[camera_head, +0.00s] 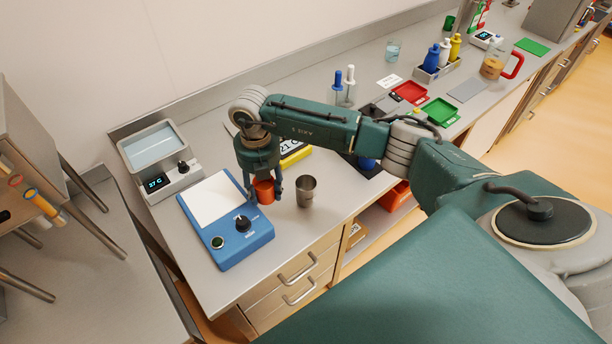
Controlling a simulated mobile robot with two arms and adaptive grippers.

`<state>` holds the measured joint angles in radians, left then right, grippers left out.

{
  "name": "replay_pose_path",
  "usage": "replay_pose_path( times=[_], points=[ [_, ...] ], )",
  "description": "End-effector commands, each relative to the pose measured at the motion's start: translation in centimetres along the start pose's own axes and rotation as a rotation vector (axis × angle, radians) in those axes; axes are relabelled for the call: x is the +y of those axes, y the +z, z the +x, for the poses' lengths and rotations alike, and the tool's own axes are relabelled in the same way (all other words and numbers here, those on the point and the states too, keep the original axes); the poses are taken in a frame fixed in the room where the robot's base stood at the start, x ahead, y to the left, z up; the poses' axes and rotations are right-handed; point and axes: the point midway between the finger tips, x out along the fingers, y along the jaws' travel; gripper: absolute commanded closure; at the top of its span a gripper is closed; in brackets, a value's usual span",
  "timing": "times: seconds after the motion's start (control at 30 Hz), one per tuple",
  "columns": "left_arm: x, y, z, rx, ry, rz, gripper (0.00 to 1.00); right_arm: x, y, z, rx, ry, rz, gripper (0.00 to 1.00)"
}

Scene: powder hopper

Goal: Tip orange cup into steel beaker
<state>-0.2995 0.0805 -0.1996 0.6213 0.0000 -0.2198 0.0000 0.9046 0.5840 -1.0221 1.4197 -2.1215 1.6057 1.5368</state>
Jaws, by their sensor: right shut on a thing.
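The orange cup (264,193) is upright between the fingers of my right gripper (262,190), which is shut on it. The cup is by the right edge of the blue hotplate-like device; I cannot tell whether it touches the counter. The steel beaker (306,191) stands upright on the counter just right of the cup, with a small gap between them. Its inside looks dark, and its contents cannot be made out. The gripper's fingers hide part of the cup. My left gripper is not in view.
The blue device (226,222) with a white top lies left of the cup. A water bath (156,158) stands behind it. A yellow and black item (295,155) lies behind the beaker, partly under my arm. Red (410,91) and green (440,111) trays lie farther right. Bare counter lies in front of the beaker.

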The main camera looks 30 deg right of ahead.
Motion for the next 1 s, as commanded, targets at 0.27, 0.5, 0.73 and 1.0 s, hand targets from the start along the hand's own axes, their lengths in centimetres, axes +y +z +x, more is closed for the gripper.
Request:
replay_pose_path(
  times=[0.27,0.5,0.73,1.0],
  points=[
    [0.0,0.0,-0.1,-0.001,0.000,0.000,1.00,-0.7,0.5,-0.3,0.048,0.064,0.000,0.84],
    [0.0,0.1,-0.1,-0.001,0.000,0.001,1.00,-1.4,0.9,-0.1,0.123,0.158,-0.001,0.84],
    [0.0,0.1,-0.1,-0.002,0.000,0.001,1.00,-2.0,1.4,1.5,0.192,0.250,-0.001,0.84],
    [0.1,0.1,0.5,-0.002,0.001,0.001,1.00,-2.9,2.2,1.8,0.271,0.360,0.000,0.84]
  ],
)
